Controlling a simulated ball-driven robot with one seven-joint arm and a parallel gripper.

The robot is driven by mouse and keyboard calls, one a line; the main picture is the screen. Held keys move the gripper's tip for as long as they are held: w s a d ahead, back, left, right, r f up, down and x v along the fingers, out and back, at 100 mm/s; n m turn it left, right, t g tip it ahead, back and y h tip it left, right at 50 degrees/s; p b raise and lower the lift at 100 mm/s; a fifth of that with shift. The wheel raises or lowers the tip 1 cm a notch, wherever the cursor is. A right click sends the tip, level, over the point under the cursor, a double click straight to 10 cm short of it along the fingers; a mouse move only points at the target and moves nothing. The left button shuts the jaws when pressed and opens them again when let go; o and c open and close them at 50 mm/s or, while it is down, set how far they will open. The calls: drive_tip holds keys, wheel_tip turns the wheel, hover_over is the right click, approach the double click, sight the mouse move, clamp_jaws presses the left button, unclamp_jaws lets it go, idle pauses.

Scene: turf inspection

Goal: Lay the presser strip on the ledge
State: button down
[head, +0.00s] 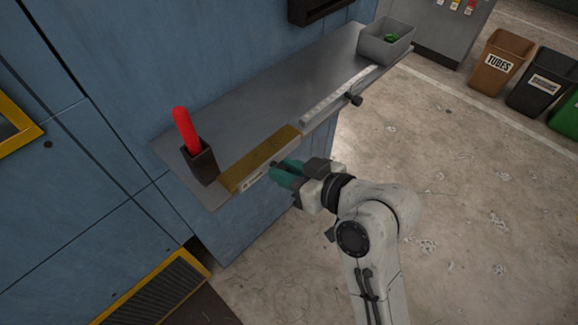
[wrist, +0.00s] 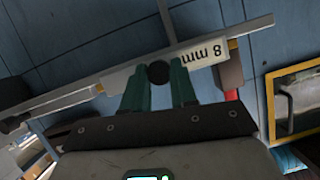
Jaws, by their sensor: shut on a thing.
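A pale strip marked "8 mm" (wrist: 125,76), taken here as the presser strip, is held by its round black knob between the teal fingers of my gripper (wrist: 160,82). In the head view my gripper (head: 279,170) is at the front edge of the grey ledge (head: 262,97). The strip (head: 254,181) shows there as a pale bar along the front of a gold-brown band (head: 258,157) on the ledge. I cannot tell whether it touches the ledge. The fingers partly hide its near end.
Another pale strip (head: 330,100) with a black knob (head: 354,99) lies farther along the ledge. A dark holder (head: 201,163) with a red handle (head: 186,130) stands at the left end, and a grey bin (head: 386,50) at the far end. Bare ledge lies behind the strips.

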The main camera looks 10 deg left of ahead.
drive_tip(key=c, duration=0.8)
unclamp_jaws()
drive_tip(key=b+v, duration=0.1)
drive_tip(key=v, duration=1)
drive_tip(key=shift+w+d+f, duration=0.1)
drive_tip(key=shift+f, duration=0.05)
drive_tip(key=s+d+f+m+g+h, duration=0.1)
drive_tip(key=s+d+f+m+h, duration=0.25)
drive_tip(key=d+f, duration=0.35)
drive_tip(key=s+d+f+m+g+h, duration=0.1)
drive_tip(key=s+d+f+m+h, duration=0.25)
drive_tip(key=f, duration=0.55)
drive_tip(key=s+d+f+m+g+h, duration=0.1)
drive_tip(key=s+d+f+g+h, duration=0.1)
drive_tip(key=s+d+f, duration=0.2)
drive_tip(key=s+d+f+m+g+h, duration=0.1)
drive_tip(key=s+d+f+g+h, duration=0.1)
drive_tip(key=s+d, duration=0.6)
drive_tip(key=shift+s+f+m+g, duration=0.3)
drive_tip(key=shift+s+f, duration=0.6)
drive_tip(key=shift+s, duration=0.15)
